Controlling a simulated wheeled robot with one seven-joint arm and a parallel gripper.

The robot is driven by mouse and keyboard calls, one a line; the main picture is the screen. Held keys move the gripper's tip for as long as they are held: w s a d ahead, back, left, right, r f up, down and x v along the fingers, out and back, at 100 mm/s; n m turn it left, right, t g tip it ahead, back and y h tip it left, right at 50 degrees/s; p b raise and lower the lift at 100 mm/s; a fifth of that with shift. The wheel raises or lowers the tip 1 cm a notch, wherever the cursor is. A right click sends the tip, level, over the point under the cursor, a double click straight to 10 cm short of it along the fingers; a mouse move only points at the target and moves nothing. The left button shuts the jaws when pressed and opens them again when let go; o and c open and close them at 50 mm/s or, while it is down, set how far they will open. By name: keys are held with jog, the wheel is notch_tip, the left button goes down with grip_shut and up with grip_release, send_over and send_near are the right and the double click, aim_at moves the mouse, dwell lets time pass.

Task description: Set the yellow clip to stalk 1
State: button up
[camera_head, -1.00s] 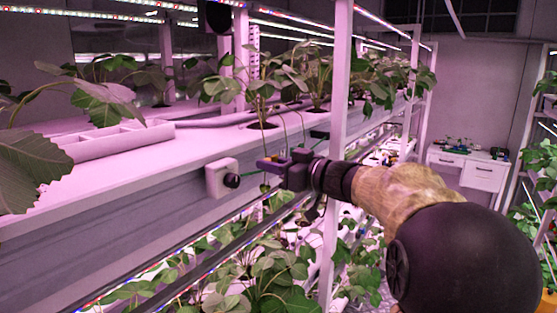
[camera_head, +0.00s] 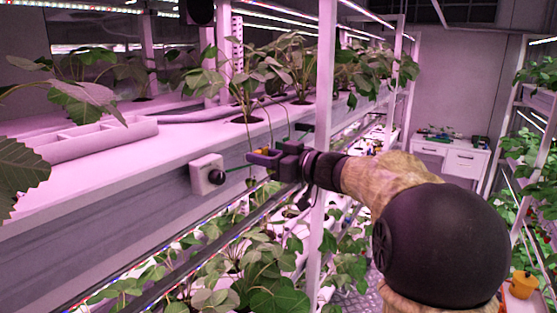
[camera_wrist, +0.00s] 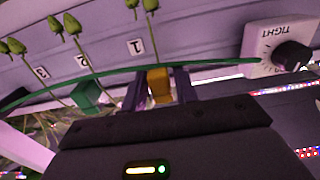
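The yellow clip (camera_wrist: 160,86) sits on the green line between my gripper's two purple fingers (camera_wrist: 160,91) in the wrist view. The fingers appear to press both its sides. Stalk 1 (camera_wrist: 153,36), with a green bud, runs down beside the label 1 (camera_wrist: 136,47) to the clip's top edge. I cannot tell whether the clip holds the stalk. In the head view my gripper (camera_head: 264,158) is at the front of the rack, right of the knob box, with the clip mostly hidden.
A green clip (camera_wrist: 86,95) sits on the line to the left, near stalk 2 (camera_wrist: 80,50). The TIGHT knob box (camera_wrist: 262,52) is at the right end. A white rack post (camera_head: 323,110) stands close behind my wrist. Leafy plants fill the shelf below.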

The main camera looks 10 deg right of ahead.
jog(key=b+v, duration=0.5)
jog(key=v, duration=1.2)
jog(key=shift+d+r, duration=0.1)
